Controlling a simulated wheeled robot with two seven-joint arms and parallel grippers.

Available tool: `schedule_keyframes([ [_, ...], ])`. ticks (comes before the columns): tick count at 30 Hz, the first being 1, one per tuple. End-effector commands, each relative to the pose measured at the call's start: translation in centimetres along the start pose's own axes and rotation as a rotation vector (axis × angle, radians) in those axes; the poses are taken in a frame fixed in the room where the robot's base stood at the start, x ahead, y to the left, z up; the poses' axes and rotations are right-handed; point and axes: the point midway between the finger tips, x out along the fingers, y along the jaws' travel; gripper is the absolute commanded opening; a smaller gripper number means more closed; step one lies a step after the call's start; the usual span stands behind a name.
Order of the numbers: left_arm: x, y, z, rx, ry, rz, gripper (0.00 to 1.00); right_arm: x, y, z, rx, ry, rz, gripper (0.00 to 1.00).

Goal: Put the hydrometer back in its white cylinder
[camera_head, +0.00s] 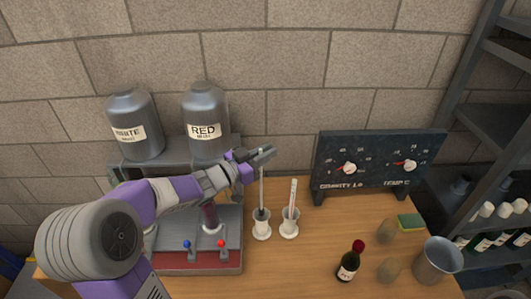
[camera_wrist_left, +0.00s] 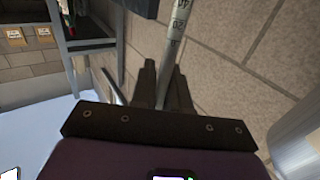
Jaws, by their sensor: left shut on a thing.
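My left gripper (camera_head: 264,152) is shut on the upper stem of the hydrometer (camera_head: 262,185), above the bench. The hydrometer hangs about upright, its dark lower end at the mouth of the left white cylinder (camera_head: 261,231). I cannot tell whether that end is inside the mouth or just over it. In the left wrist view the hydrometer's pale, marked stem (camera_wrist_left: 178,30) runs between the dark fingers (camera_wrist_left: 162,85). A second white cylinder (camera_head: 289,229) stands close to the right, with a white and red thermometer (camera_head: 293,193) in it. My right gripper is not in view.
A dark gauge panel (camera_head: 375,180) stands behind right. A wine bottle (camera_head: 348,266), a metal bucket (camera_head: 437,261), brownish lumps and a sponge (camera_head: 410,222) are to the right. A filler with levers (camera_head: 190,262) and two tanks (camera_head: 207,120) are left. Bench right of the cylinders is partly clear.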

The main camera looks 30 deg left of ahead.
Motion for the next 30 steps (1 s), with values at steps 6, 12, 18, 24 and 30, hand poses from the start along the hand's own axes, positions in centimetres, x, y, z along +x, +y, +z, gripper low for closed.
schedule_keyframes([
  [6,0.0,0.0,0.0,0.000,0.000,0.000,0.00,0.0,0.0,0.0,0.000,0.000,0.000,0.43],
  [12,0.0,0.0,0.0,0.000,0.000,0.000,0.00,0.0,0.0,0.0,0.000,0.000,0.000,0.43],
  [18,0.0,0.0,0.6,0.000,0.000,0.000,0.00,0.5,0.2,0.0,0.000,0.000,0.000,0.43],
  [24,0.0,0.0,1.4,-0.001,0.001,0.001,0.00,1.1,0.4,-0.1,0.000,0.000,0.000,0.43],
  [30,0.0,0.0,2.2,0.000,0.001,0.001,0.00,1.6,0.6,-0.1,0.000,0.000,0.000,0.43],
])
